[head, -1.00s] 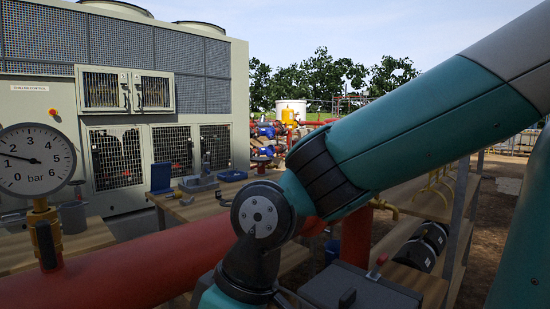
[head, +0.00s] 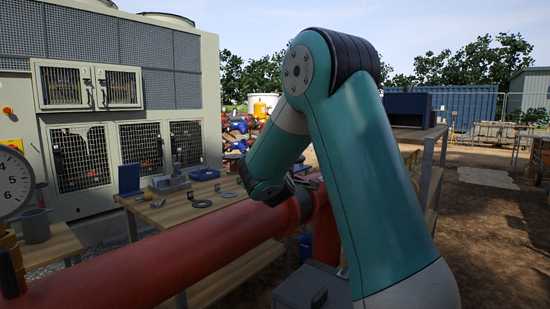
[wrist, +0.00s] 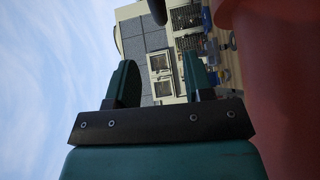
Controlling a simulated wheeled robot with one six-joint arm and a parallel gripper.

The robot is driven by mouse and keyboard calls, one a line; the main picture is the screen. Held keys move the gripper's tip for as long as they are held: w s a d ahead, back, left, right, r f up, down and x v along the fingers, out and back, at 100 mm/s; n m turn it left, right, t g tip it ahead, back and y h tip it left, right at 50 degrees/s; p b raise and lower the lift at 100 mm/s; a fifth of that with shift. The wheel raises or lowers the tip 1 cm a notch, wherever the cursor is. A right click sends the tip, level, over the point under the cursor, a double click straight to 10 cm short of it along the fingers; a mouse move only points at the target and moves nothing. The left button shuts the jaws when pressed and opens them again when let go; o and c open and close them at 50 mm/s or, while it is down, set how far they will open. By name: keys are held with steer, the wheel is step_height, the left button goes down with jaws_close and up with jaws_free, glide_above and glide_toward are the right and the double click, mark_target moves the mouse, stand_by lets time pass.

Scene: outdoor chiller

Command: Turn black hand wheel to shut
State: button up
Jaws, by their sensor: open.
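My gripper (wrist: 160,68) shows in the wrist view with its two teal fingers apart and nothing between them. No black hand wheel can be made out for certain. A dark rounded piece (wrist: 157,10) at the top edge of the wrist view, beyond the fingers, is too cut off to name. The red pipe (head: 180,250) runs across the lower head view, and my wrist is over its right part. A large red surface (wrist: 280,90) fills the right side of the wrist view, beside my gripper. In the head view my arm hides part of the pipe's right end.
A pressure gauge (head: 14,183) stands at the left edge. A wooden bench (head: 180,214) with tools, a blue box (head: 129,179) and a grey vise (head: 172,181) lies behind the pipe. The chiller (head: 120,60) stands at the back left. Open ground is at the right.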

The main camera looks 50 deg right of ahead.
steer(key=p+x, duration=0.3)
steer(key=x, duration=0.9)
steer(key=shift+w+d+p, duration=0.2)
steer(key=shift+d+p, duration=0.05)
steer(key=shift+p, duration=0.1)
steer(key=shift+f, duration=0.1)
jaws_close()
